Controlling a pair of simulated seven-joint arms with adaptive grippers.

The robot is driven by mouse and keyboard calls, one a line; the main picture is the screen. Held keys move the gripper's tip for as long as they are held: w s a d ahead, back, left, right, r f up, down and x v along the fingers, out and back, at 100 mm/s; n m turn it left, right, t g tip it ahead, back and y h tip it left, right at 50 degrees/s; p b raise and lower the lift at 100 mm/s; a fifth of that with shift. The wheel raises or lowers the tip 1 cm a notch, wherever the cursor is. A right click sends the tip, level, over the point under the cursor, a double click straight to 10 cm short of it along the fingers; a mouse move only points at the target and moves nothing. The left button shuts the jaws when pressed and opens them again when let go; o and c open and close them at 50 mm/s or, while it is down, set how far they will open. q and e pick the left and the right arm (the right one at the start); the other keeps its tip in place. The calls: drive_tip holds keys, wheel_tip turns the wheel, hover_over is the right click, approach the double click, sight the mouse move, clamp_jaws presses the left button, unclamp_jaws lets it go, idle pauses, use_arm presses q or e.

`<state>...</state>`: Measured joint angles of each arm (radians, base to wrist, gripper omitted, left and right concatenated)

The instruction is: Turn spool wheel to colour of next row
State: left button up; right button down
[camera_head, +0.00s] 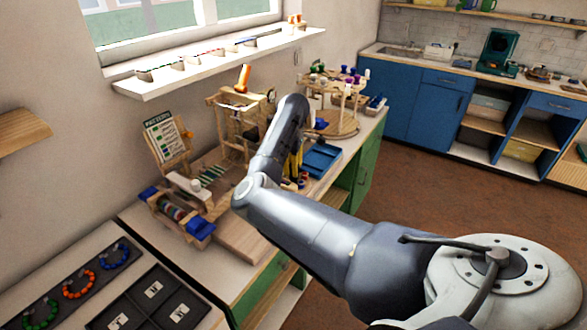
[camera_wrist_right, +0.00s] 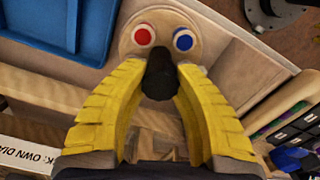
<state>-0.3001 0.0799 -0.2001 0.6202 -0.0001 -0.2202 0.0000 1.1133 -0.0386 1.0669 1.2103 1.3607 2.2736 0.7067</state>
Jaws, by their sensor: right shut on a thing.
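My right gripper (camera_wrist_right: 160,76) has its yellow fingers shut on a black knob (camera_wrist_right: 158,84) in the right wrist view. The knob stands in front of a round pale wooden wheel (camera_wrist_right: 163,52), which shows a red spool (camera_wrist_right: 143,35) and a blue spool (camera_wrist_right: 183,41); the rest is hidden. In the head view the right gripper (camera_head: 293,164) points down at the workbench, partly hidden by my arm. Small red and blue pieces (camera_head: 303,182) show beside its fingers. A pattern card (camera_head: 164,136) stands on the bench, its rows too small to read. My left gripper is out of view.
A blue tray (camera_head: 322,158) lies right of the gripper. A wooden loom frame (camera_head: 237,113) and a carousel (camera_head: 340,125) with coloured spools stand behind. A small bead loom (camera_head: 172,214) is at left. Bead rings and a dark tray (camera_head: 150,298) lie nearer.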

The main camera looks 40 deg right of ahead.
drive_tip(key=shift+w+a, duration=0.1)
drive_tip(key=shift+a, duration=0.1)
drive_tip(key=c, duration=1.1)
unclamp_jaws()
drive_tip(key=shift+w, duration=0.1)
drive_tip(key=shift+c, duration=0.2)
drive_tip(key=shift+o, duration=1.1)
drive_tip(key=shift+d, duration=0.1)
wheel_tip(320, 180, up, 12)
